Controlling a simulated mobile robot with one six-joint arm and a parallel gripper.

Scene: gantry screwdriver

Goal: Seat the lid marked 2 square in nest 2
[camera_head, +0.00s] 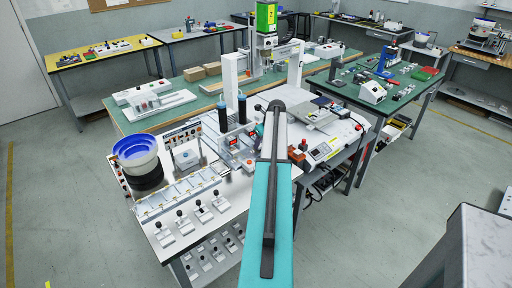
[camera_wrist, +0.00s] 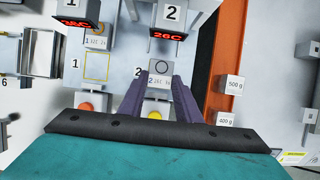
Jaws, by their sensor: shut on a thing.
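In the wrist view, my gripper (camera_wrist: 160,84) has two purple fingers reaching forward over the nest station. A bench mark 2 is just left of the fingers. Nest 2 itself is hidden by the lid and fingers, so I cannot tell whether the lid touches it. Nest 1 (camera_wrist: 97,66), a yellow square outline, lies to the left. In the head view my arm hides the gripper.
A sign 2 with a red 26C display (camera_wrist: 166,35) stands just beyond the lid. A similar unit 1 (camera_wrist: 76,24) is to its left. An orange strip (camera_wrist: 226,50), a 500 g block (camera_wrist: 232,86) and another weight (camera_wrist: 225,120) are on the right. An orange dome (camera_wrist: 86,107) is near the left.

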